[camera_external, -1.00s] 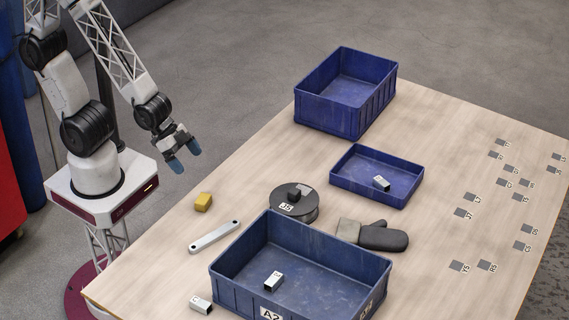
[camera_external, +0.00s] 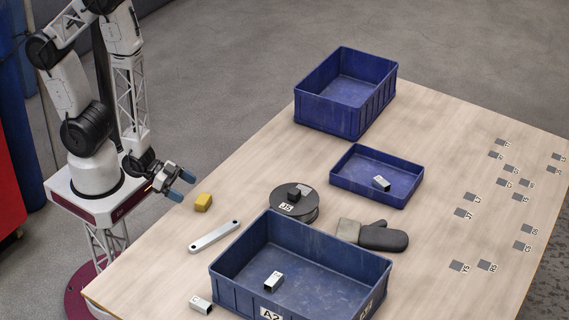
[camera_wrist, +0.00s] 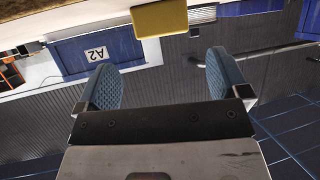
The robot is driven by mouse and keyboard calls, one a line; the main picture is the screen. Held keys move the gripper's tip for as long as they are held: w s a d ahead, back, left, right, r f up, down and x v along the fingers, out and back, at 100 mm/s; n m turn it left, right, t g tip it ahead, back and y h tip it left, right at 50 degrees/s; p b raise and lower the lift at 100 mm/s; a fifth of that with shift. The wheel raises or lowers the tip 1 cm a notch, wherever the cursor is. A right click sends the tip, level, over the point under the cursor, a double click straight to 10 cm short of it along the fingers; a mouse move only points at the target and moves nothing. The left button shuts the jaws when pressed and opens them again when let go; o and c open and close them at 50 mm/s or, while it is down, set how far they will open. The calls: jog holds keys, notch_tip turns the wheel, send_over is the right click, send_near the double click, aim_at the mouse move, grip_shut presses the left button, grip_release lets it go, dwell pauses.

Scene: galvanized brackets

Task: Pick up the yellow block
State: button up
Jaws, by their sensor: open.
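The yellow block (camera_external: 203,202) lies on the wooden table near its left edge. In the wrist view the yellow block (camera_wrist: 159,18) shows at the top, just beyond and between the blue fingertips. My gripper (camera_external: 182,186) is open and empty, a little to the left of the block and close to it, with its fingers pointing right. In the wrist view my gripper (camera_wrist: 165,78) shows both blue pads spread apart with nothing between them. The block is apart from the fingers.
A silver bar (camera_external: 215,236) lies just below the block. A dark round weight (camera_external: 294,212) and a large blue bin (camera_external: 226,284) holding a bracket stand to the right. A glove (camera_external: 380,237), shallow blue tray (camera_external: 341,183) and deep blue bin (camera_external: 327,112) lie farther off.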

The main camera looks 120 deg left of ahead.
aim_at(203, 198)
jog(key=shift+s+f, duration=0.25)
jog(key=shift+s, duration=0.05)
jog(key=shift+w, duration=0.1)
jog(key=shift+x, duration=1.2)
jog(key=shift+w+a, duration=0.1)
jog(key=shift+w, duration=0.05)
jog(key=shift+x, duration=2.45)
jog(key=shift+a+r, duration=0.1)
jog(key=shift+c, duration=0.4)
jog(key=c, duration=1)
jog(key=shift+r, duration=0.15)
